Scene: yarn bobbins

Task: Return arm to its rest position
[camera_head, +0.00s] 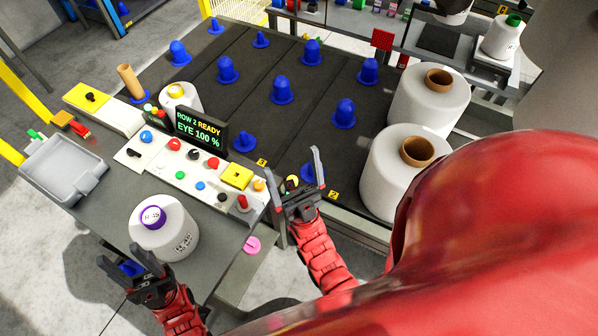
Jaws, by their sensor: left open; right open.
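My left gripper (130,266) is open at the lower left, beside a white yarn bobbin (178,240) with a purple core end. The bobbin stands upright on the grey worktop, and no part of it is between the jaws as far as I can see. My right gripper (296,172) is open and empty, its fingers pointing up at the right end of the button panel. A red arm of mine runs down from each gripper. A large red part of my body covers the lower right and hides what is behind it.
A dark creel surface (235,105) with several blue pegs lies behind the panel (190,172) and its display (200,130). Two large white bobbins (375,180) (405,103) stand at right. A grey tray (62,172) is at left. A smaller bobbin (188,97) stands behind the display.

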